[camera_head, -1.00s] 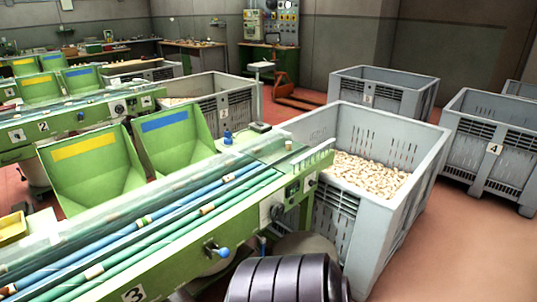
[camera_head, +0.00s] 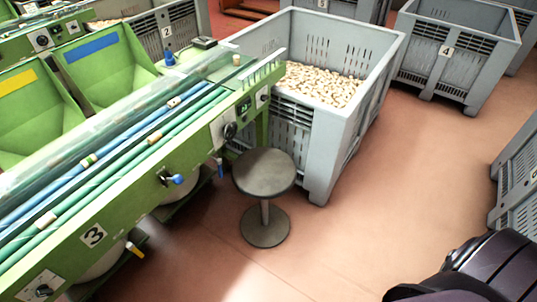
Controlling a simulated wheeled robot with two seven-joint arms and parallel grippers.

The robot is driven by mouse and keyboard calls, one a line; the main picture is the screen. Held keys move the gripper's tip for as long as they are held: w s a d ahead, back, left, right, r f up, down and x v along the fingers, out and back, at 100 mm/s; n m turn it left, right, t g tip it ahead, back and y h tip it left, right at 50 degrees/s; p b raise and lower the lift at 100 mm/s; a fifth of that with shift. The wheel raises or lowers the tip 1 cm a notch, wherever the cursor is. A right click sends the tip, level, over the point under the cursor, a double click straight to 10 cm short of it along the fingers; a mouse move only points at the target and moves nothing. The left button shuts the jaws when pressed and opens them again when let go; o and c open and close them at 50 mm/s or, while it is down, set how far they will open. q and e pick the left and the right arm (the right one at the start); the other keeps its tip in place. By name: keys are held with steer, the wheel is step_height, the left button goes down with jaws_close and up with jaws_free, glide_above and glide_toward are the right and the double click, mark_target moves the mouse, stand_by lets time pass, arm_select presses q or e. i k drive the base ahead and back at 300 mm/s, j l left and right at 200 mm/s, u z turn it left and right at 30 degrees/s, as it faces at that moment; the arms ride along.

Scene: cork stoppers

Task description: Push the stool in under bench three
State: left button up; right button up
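The stool (camera_head: 264,174) has a round dark grey seat, a single post and a round base. It stands upright on the floor, in front of the right end of bench three (camera_head: 140,205) and near the grey crate of corks. Bench three is the green bench marked with a 3 plate (camera_head: 92,235), with blue and green tubes along its top. The seat is beside the bench's front, not under it. A dark ribbed part of my own arm shows at the lower right. Neither of my grippers is in view.
A grey crate (camera_head: 335,135) full of corks stands right behind the stool. Crate 4 (camera_head: 452,68) is at the back right, and another crate (camera_head: 520,180) is at the right edge. Open red-brown floor (camera_head: 350,240) lies in front and to the right.

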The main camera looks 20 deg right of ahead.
mark_target(263, 173)
steer(key=z, duration=0.75)
